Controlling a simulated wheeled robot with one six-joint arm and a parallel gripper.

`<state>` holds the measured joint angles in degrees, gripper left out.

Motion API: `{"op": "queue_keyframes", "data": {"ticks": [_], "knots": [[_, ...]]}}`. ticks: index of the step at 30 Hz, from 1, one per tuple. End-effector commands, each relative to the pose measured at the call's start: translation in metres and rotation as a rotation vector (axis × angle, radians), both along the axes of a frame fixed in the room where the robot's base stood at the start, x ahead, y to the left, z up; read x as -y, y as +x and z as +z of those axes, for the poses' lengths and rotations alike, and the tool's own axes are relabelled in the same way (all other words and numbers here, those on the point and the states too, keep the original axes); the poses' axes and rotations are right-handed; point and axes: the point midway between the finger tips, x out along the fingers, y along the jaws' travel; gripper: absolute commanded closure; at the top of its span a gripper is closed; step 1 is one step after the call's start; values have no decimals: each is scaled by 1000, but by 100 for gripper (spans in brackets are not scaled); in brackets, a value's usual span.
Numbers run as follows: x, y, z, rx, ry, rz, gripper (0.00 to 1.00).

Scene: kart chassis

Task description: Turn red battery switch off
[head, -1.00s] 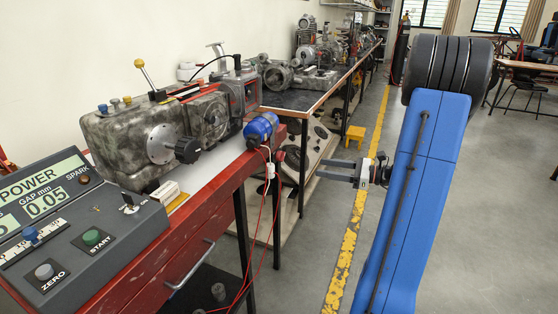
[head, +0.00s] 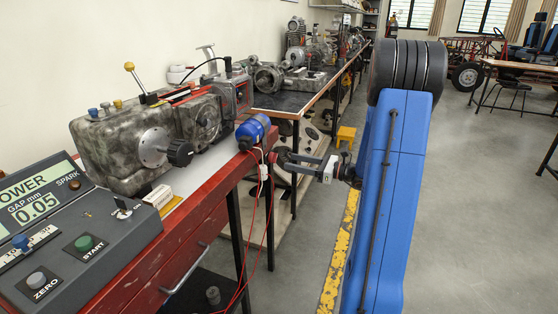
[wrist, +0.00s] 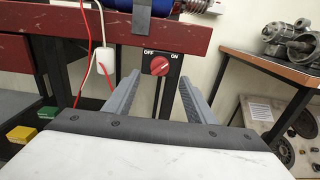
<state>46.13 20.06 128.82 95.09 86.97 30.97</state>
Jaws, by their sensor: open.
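The red battery switch (wrist: 158,65) is a round red knob on a dark plate marked OFF at left and ON at right. It is mounted on the end of the red workbench (wrist: 215,37). Its pointer appears to tilt up toward ON, but it is small. My gripper (wrist: 160,82) is open and empty, its two grey fingers either side of the switch in the wrist view, with the knob beyond the tips. In the head view my gripper (head: 291,158) reaches left toward the bench end, and the switch (head: 273,157) shows just past the fingertips. Contact is not visible.
A blue cylinder (head: 253,131) sits on the bench edge above the switch. Red and white cables and a white plug (wrist: 105,60) hang left of it. Another bench (wrist: 270,66) stands to the right. Open floor lies right of my arm.

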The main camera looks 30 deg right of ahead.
Motion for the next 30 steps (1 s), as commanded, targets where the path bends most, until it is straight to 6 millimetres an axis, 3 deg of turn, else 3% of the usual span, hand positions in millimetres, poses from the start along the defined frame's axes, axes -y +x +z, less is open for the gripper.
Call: {"op": "queue_keyframes", "data": {"ticks": [12, 26, 27, 30], "knots": [[-36, 45, 0, 0, 0, 2, 50], [-43, 54, 0, -1, -1, 0, 50], [-43, 54, 0, -1, -1, 0, 52], [-42, 54, 0, -1, -1, 0, 76]]}}
